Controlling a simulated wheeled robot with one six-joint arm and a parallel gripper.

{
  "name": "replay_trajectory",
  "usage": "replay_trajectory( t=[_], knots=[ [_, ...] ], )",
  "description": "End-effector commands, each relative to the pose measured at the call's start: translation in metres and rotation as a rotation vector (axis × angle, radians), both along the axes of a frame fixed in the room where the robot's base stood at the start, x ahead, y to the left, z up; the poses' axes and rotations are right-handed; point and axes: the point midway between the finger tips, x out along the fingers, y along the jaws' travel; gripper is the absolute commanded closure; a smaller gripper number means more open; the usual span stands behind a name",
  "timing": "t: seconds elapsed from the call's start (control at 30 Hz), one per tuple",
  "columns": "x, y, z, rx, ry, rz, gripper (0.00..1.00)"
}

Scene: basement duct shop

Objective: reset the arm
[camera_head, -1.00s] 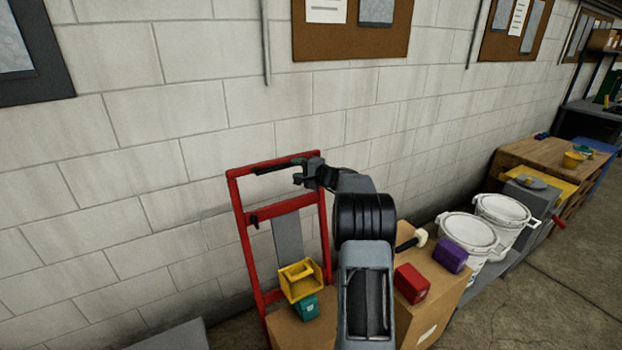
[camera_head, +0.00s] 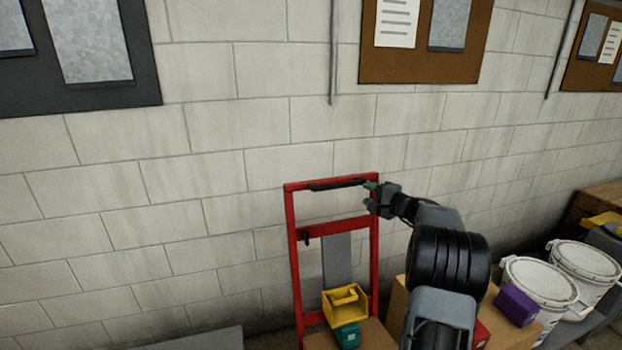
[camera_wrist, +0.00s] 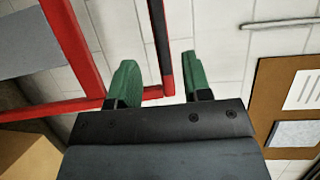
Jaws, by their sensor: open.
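My gripper (camera_head: 370,194) is open and empty, raised at the upper right corner of a red hand truck (camera_head: 293,230) by the wall. In the wrist view its two green fingers (camera_wrist: 160,82) stand apart, and the hand truck's red frame (camera_wrist: 75,45) shows behind and between them. I cannot tell whether the gripper touches the frame. My arm reaches up from the lower right and hides part of the boxes behind it.
A yellow bin (camera_head: 345,303) and a teal box (camera_head: 347,335) sit on a cardboard box at the hand truck. A purple box (camera_head: 517,305) and white buckets (camera_head: 540,283) stand to the right. Corkboards (camera_head: 425,68) hang above. The wall's middle is bare.

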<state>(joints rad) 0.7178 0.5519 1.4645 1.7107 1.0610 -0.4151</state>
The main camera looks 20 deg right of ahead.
Motion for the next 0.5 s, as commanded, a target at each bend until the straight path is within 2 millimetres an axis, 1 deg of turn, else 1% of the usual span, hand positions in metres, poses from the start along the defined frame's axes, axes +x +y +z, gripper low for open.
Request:
replay_trajectory(
  t=[0.17,0.2,0.27,0.3,0.33,0.37,0.4,0.47,0.5],
  knots=[
    [0.0,0.0,-0.003,0.02,0.021,-0.002,0.55],
    [-0.002,0.002,-0.01,0.017,0.052,0.006,0.55],
    [-0.008,0.007,-0.032,0.009,0.129,0.024,0.55],
    [-0.015,0.012,-0.05,0.0,0.194,0.04,0.55],
    [-0.023,0.017,-0.064,-0.014,0.253,0.057,0.55],
    [-0.033,0.026,-0.075,-0.035,0.313,0.08,0.55],
    [-0.047,0.042,-0.086,-0.077,0.393,0.121,0.55],
    [-0.072,0.074,-0.099,-0.161,0.512,0.195,0.55],
    [-0.091,0.096,-0.105,-0.23,0.585,0.25,0.55]
  ],
)
